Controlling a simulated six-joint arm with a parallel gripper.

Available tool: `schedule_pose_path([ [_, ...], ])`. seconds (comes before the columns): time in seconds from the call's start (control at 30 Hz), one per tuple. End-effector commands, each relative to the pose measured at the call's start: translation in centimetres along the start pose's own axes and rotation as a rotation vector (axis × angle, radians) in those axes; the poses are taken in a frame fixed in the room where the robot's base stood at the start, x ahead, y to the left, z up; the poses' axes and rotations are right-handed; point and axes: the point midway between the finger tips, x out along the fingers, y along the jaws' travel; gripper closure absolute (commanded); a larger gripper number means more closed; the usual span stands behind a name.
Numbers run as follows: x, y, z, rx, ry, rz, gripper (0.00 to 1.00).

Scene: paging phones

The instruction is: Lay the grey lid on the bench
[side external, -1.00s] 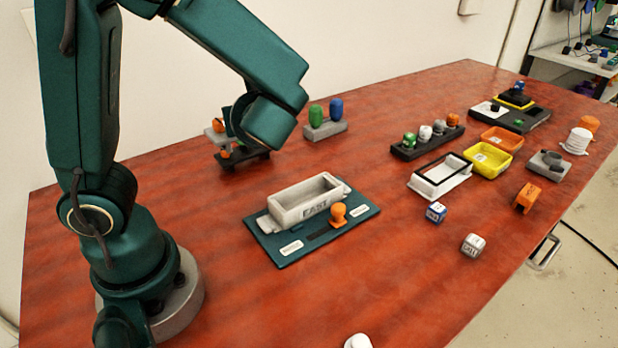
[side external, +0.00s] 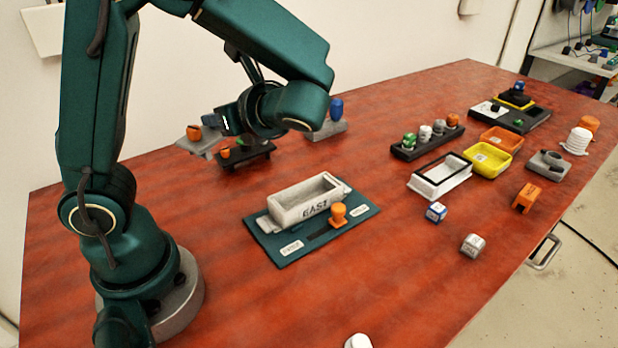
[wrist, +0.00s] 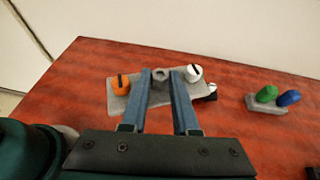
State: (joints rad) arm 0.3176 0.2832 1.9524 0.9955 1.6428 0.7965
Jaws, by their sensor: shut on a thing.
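The grey lid (side external: 186,146) is a flat grey plate, held in the air beside the dark stand (side external: 258,161) in the side view. In the wrist view the lid (wrist: 118,104) spans below my fingertips, with an orange knob (wrist: 121,86) on its left and a white knob (wrist: 193,73) at its right end. My gripper (wrist: 161,78) is shut on the grey hexagonal handle (wrist: 160,74) in the lid's middle. In the side view my arm hides most of the grip. The dark stand carries a small orange piece (side external: 225,153).
The reddish bench (side external: 130,230) is bare to the left of the stand. A grey block (side external: 328,129) with green and blue pegs stands close on the right. A white box marked EAST (side external: 300,204) sits on a teal base in front, with an orange knob beside it.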

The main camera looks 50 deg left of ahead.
Motion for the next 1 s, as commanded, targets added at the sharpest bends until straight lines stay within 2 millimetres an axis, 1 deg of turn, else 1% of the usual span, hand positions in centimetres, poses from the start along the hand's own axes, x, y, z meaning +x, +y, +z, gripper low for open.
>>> schedule_pose_path([
  [0.13, 0.0, 2.1, -2.1, -0.088, -0.004, 0.232, 1.00],
  [0.27, -0.9, 4.1, -4.3, -0.212, -0.005, 0.525, 1.00],
  [0.4, -3.1, 5.7, -6.5, -0.367, -0.005, 0.901, 1.00],
  [0.57, -6.0, 6.4, -8.3, -0.535, 0.002, 1.292, 1.00],
  [0.67, -8.0, 5.8, -8.9, -0.638, 0.005, 1.533, 1.00],
  [0.77, -10.0, 4.4, -8.9, -0.736, 0.004, 1.772, 1.00],
  [0.9, -12.6, 1.6, -8.0, -0.874, 0.002, 2.109, 1.00],
  [1.0, -13.8, -0.7, -6.9, -0.966, 0.003, 2.325, 1.00],
])
